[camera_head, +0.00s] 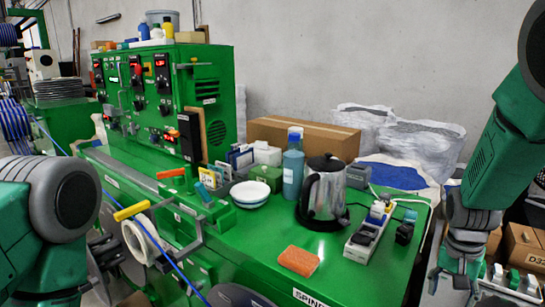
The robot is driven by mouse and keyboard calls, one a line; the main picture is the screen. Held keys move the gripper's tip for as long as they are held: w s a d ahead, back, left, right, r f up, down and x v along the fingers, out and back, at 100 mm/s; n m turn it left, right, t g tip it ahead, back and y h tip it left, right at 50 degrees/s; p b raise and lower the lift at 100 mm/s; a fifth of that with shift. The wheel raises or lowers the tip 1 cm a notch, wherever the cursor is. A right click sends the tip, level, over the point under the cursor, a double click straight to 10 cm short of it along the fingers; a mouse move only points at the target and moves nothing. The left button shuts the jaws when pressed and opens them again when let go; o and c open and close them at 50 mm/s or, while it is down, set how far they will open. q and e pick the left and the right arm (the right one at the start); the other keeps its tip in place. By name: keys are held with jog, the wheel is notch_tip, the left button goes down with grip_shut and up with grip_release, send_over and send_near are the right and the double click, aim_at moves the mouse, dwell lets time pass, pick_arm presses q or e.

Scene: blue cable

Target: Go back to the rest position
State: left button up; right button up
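My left arm fills the lower left corner, and its gripper is not in view. My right arm comes down along the right edge. The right gripper (452,278) hangs pointing down, beyond the right edge of the green machine top. It is small and partly cut by clutter behind it, so I cannot tell whether it is open or shut. The blue cable (173,262) runs from the spool (14,120) at the left, passes behind my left arm's grey joint, and continues along the machine's front to the bottom edge.
The green machine top (345,272) holds a kettle (322,192), blue bottle (293,168), white bowls (250,193), an orange sponge (298,261) and a power strip (368,232). A cardboard box (305,136) and wrapped sacks stand behind. Cardboard boxes (524,247) sit at lower right.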

jog(key=s+a+f+n, duration=0.3)
jog(key=s+f+n, duration=0.2)
jog(key=s+f, duration=1.05)
jog(key=s+a+f+n+y, duration=0.1)
jog(key=s+a+f+n, duration=0.15)
jog(key=s, duration=0.45)
jog(key=s+a+f+n, duration=0.1)
jog(key=s+a+f, duration=0.15)
jog(key=s, duration=0.55)
notch_tip(320, 180, down, 6)
jog(key=w+a+n+b, duration=0.1)
jog(key=w+a+b, duration=0.1)
jog(key=b, duration=0.5)
jog(key=shift+w+f+n+t+b, duration=0.2)
jog(key=shift+n+t+b, duration=0.1)
jog(key=shift+n+t, duration=0.1)
